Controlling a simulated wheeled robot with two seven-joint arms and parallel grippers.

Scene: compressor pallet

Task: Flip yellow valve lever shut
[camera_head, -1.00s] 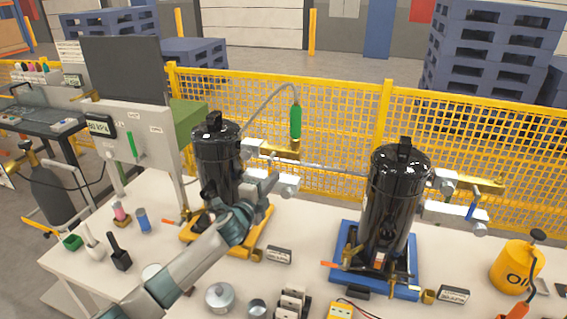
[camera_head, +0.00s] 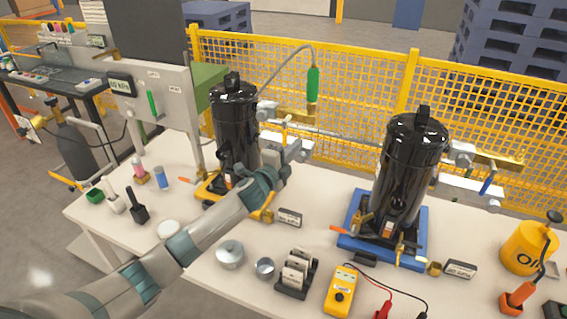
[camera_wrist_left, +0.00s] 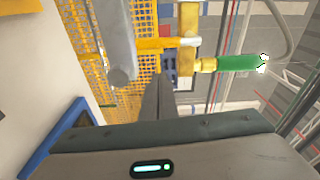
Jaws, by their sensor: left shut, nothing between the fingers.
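Two black compressors stand on the bench, the left one (camera_head: 235,125) on a yellow base and the right one (camera_head: 408,165) on a blue base. A yellow-brass bar (camera_head: 297,119) shows behind the left compressor's fittings, partly hidden. My left gripper (camera_head: 302,150) is shut and empty, just right of the left compressor, in front of its silver fittings. In the left wrist view, the finger tips (camera_wrist_left: 160,84) point toward a yellow bar (camera_wrist_left: 150,46); contact cannot be told. My right gripper is out of view.
A green-handled hose end (camera_head: 313,84) hangs above the left fittings, and also shows in the left wrist view (camera_wrist_left: 238,62). A yellow mesh fence (camera_head: 362,85) runs behind. A yellow multimeter (camera_head: 341,290), a tin (camera_head: 230,254) and an oil can (camera_head: 526,246) stand on the bench.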

